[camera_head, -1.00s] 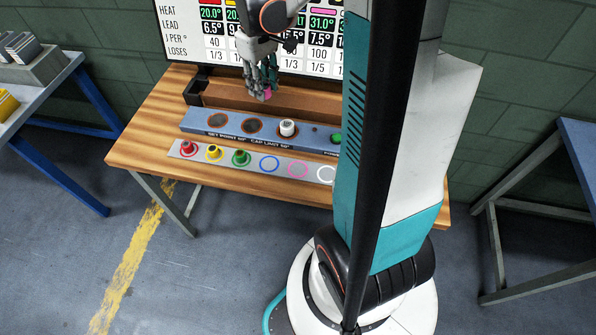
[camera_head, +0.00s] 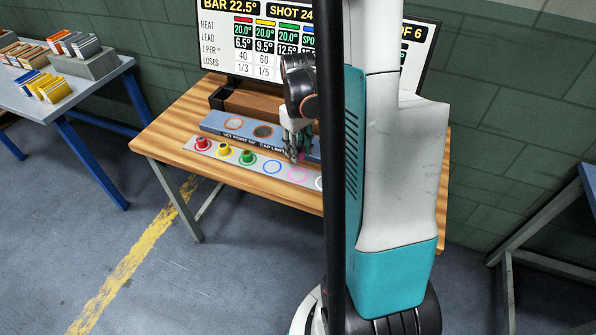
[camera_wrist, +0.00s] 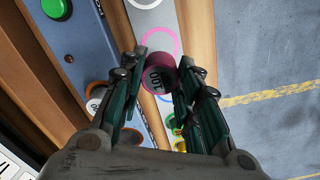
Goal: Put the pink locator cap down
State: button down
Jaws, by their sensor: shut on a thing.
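My gripper (camera_head: 296,152) is low over the light strip (camera_head: 189,144) at the table's front. In the wrist view its fingers (camera_wrist: 163,66) are shut on the pink locator cap (camera_wrist: 158,80), a dark pink round piece with an upside-down "100" on its face. The pink ring (camera_head: 297,175) on the strip is empty. In the wrist view this ring (camera_wrist: 159,41) shows just beyond the cap, partly covered by it. I cannot tell how high the cap is above the strip. In the head view the gripper mostly hides the cap.
The strip holds red (camera_head: 203,144), yellow (camera_head: 224,150) and green (camera_head: 248,157) caps beside an empty blue ring (camera_head: 272,167). Behind it is a blue bar (camera_head: 212,122) with round seats.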

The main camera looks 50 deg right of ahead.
jog(key=shift+f+b, duration=1.2)
jog(key=shift+f, duration=2.65)
jog(key=shift+f, duration=0.15)
jog(key=c, duration=1.2)
grip_release()
notch_tip(320, 180, up, 12)
jog(key=p, duration=0.4)
